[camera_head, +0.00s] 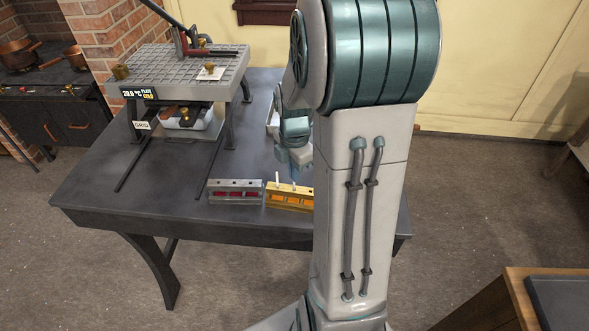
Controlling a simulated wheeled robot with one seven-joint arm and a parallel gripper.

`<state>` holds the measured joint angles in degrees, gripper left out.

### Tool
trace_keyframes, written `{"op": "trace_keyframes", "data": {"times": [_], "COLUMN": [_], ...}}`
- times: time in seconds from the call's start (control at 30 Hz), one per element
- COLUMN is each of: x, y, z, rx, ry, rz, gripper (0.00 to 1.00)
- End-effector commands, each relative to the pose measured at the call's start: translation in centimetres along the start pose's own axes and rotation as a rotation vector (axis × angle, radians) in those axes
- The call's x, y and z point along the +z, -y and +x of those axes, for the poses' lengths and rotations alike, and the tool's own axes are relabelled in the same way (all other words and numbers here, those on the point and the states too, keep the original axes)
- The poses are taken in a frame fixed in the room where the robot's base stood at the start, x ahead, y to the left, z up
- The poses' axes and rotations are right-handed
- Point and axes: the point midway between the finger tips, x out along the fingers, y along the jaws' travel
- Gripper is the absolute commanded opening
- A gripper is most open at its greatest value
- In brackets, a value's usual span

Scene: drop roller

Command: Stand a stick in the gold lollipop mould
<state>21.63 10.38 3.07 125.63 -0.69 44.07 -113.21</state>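The gold lollipop mould (282,202) lies near the front edge of the dark table, with orange windows along its front. My arm hides its right end. A thin white stick (277,180) stands upright at its left part. My gripper (294,178) is just above the mould, to the right of that stick, partly hidden by my arm. A small pale tip (294,187) shows beneath it and may be another stick. The fingers are too small to tell whether they are open or shut.
A grey mould (235,195) with red windows sits beside the gold one, on its left. A slatted metal stand (186,66) with a lever and a display is at the back left of the table (150,212). The table's front left is mostly clear.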

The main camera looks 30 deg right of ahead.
Motion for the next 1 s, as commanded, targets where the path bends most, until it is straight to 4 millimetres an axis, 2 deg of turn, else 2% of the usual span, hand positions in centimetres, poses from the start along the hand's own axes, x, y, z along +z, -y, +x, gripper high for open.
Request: {"op": "trace_keyframes", "data": {"times": [1.0], "x": [0.0], "y": [0.0], "z": [2.7], "rx": [0.001], "ry": [0.000], "rz": [0.000], "gripper": [0.00]}}
